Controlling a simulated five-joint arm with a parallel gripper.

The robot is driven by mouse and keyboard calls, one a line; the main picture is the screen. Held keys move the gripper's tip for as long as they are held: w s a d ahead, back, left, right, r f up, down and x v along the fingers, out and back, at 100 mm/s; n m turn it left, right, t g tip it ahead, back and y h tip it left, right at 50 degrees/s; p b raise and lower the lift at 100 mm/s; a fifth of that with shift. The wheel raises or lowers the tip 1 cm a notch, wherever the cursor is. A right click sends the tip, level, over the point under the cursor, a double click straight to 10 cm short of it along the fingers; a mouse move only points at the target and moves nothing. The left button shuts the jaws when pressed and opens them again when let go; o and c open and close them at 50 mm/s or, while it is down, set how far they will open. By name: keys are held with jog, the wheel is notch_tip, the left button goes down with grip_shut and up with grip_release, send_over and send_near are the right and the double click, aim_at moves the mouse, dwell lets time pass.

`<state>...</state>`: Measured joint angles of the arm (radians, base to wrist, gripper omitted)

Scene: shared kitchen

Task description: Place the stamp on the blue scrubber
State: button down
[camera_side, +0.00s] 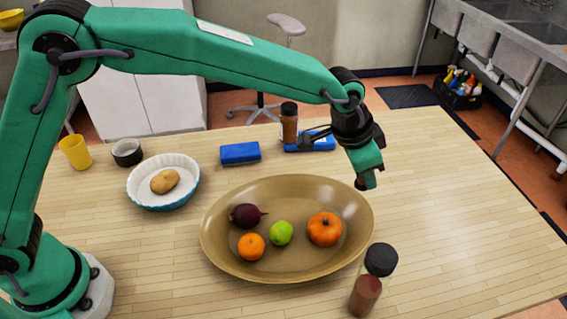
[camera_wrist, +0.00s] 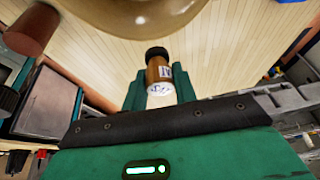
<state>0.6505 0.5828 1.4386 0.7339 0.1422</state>
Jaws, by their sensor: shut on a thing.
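My gripper (camera_side: 367,184) hangs low over the table, just beyond the bowl's right rim in the side view. In the wrist view its green fingers (camera_wrist: 160,90) are shut on the stamp (camera_wrist: 158,69), a small brown piece with a dark end, a lettered label and a white part. The side view mostly hides the stamp. Two blue blocks lie at the back: one (camera_side: 240,153) at the left and one (camera_side: 322,143) at the right, partly covered. I cannot tell which is the scrubber. My gripper is apart from both, to their right.
A wide brown bowl (camera_side: 222,254) holds fruit and vegetables. A capped jar (camera_side: 366,294) stands at the front right. A brown bottle (camera_side: 289,124) stands by the right blue block. A potato dish (camera_side: 140,198), yellow cup (camera_side: 75,153) and small bowl (camera_side: 127,153) are left. The right tabletop is clear.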

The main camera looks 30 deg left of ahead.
jog(key=a+r+n, duration=0.1)
jog(key=a+n, duration=0.3)
jog(key=a, duration=1)
jog(key=n+y, duration=0.3)
jog(key=n, duration=0.1)
send_over(244, 146)
jog(key=s, duration=0.2)
jog(key=shift+t, duration=0.4)
notch_tip(244, 146, down, 7)
jog(key=shift+w+r, duration=0.1)
jog(key=shift+w, duration=0.05)
jog(key=shift+f, duration=2)
jog(key=shift+f, duration=0.15)
jog(key=c, duration=1.1)
grip_release()
